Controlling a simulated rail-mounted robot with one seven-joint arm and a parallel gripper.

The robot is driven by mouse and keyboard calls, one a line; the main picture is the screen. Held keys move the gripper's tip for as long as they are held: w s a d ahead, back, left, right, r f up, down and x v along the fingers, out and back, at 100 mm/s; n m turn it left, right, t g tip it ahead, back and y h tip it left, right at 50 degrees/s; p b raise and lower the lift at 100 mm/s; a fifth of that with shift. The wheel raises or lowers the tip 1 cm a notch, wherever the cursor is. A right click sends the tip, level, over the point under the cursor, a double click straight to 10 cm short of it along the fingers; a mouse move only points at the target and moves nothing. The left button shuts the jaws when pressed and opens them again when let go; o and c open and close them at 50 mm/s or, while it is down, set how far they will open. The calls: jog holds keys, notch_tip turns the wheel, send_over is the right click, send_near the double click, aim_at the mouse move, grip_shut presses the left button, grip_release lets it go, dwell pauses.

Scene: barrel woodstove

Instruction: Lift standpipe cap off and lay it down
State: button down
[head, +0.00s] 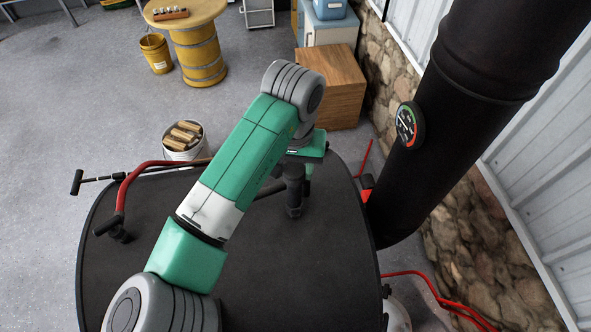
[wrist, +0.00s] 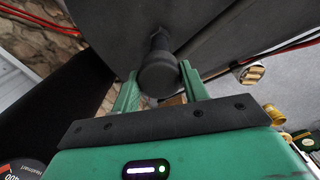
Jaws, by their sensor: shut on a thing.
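The standpipe (head: 294,203) is a short dark upright pipe on the black stove top (head: 270,260), right of centre in the head view. Its cap (wrist: 158,76) is a dark round piece at the pipe's end, seen between my fingers in the wrist view. My gripper (head: 306,168) is shut on the cap, with one green finger on each side. In the head view, the cap is partly hidden by my gripper. I cannot tell whether any gap lies between cap and pipe.
A thick black stovepipe (head: 455,120) with a round gauge (head: 410,124) rises at the right. A red handle (head: 130,185) stands at the stove top's left edge. The front of the stove top is bare. A bucket of firewood (head: 183,140) stands beyond it.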

jog(key=shift+r+p, duration=0.6)
jog(key=shift+r, duration=0.1)
notch_tip(320, 180, up, 5)
jog(key=p, duration=0.4)
jog(key=shift+p, duration=0.35)
